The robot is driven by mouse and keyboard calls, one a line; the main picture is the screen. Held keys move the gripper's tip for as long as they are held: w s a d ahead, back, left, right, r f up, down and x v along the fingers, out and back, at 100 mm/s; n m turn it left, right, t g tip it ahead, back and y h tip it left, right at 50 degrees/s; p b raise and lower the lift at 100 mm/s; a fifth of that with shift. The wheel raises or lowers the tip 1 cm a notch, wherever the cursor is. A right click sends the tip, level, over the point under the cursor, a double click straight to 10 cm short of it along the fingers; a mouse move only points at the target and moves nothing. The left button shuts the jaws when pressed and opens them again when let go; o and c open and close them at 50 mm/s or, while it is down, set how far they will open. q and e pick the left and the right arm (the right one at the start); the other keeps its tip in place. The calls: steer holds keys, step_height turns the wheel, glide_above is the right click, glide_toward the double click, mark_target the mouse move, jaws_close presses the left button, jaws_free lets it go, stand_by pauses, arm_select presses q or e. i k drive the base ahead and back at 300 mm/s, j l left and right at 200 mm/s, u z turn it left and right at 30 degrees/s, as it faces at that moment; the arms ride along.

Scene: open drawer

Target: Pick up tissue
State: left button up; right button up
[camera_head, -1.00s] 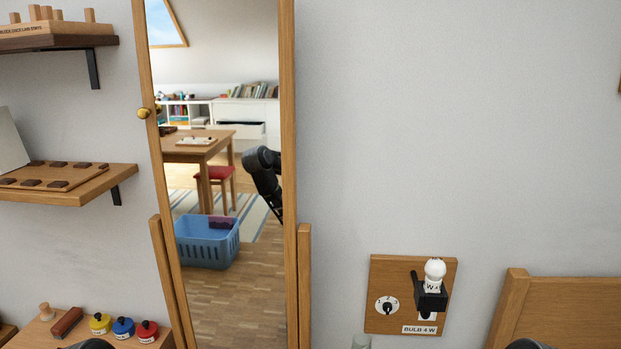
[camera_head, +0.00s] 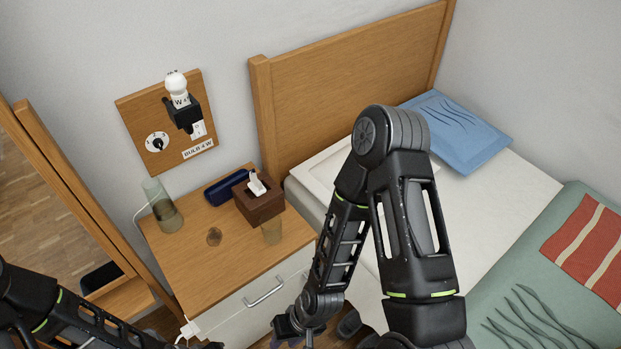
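A white tissue (camera_head: 257,184) sticks up from the top of a brown tissue box (camera_head: 259,206) on the wooden nightstand (camera_head: 205,255). My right arm comes down in front of the bed, and its gripper (camera_head: 287,328) is low at the bottom edge, in front of the nightstand's drawer and well below the tissue box. Its fingers are too cut off to tell whether they are open. My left arm (camera_head: 75,318) lies along the lower left. Its gripper end runs out of the bottom edge, so its fingers are not visible.
The white drawer has a handle (camera_head: 264,292). The bed (camera_head: 475,215) is at right.

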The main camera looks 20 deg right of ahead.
mark_target(255, 185)
steer(key=z, duration=2)
steer(key=k+j, duration=0.3)
steer(key=k, duration=0.1)
